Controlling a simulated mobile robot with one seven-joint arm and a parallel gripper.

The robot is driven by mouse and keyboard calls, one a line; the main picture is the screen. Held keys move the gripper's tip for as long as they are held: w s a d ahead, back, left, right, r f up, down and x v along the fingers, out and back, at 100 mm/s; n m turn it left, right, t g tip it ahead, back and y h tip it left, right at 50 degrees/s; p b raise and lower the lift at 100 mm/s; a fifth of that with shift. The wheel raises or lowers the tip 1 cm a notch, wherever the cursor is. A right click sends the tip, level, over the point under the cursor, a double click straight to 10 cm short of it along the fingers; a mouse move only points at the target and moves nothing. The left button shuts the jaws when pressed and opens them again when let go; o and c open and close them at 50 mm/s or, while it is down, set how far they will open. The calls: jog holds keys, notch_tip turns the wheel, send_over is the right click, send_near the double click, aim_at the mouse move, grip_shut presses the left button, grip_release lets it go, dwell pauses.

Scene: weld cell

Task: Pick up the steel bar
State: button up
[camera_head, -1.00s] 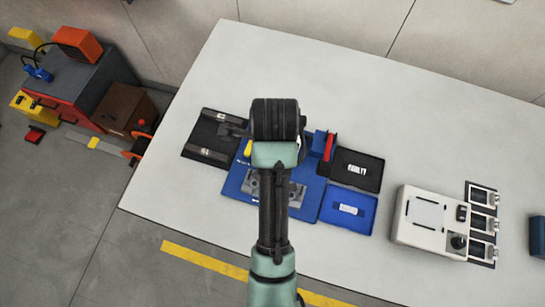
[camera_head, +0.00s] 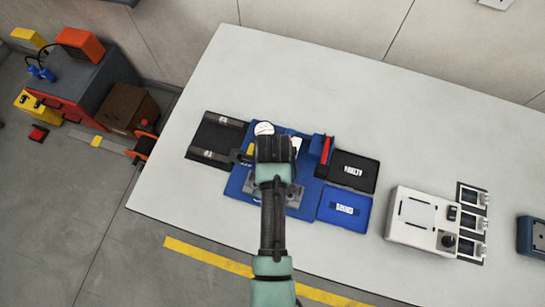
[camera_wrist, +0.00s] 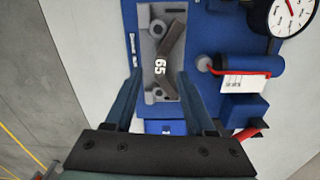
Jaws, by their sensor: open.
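A dark, angled bar marked "65" (camera_wrist: 172,47) lies on a grey fixture block (camera_wrist: 147,18) in the wrist view; it is the only bar-like piece I make out there. My gripper (camera_wrist: 159,76) is open and empty, with its two fingers apart. The bar shows beyond and between the fingertips, and I see no contact. In the head view my gripper (camera_head: 272,150) is over the blue mat (camera_head: 236,186), and its fingers are hidden by my wrist. The grey fixture (camera_head: 293,193) shows partly beside my arm; the bar is hidden there.
A blue cylinder with a red band (camera_wrist: 245,66) and a round dial gauge (camera_wrist: 292,12) are close on the right. In the head view, a black tray (camera_head: 354,171), a blue tray (camera_head: 345,210) and a white control box (camera_head: 413,218) stand to the right. The table's back is clear.

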jog(key=shift+a+f, duration=0.1)
jog(key=shift+f, duration=1.7)
grip_shut()
jog(key=shift+r, duration=0.1)
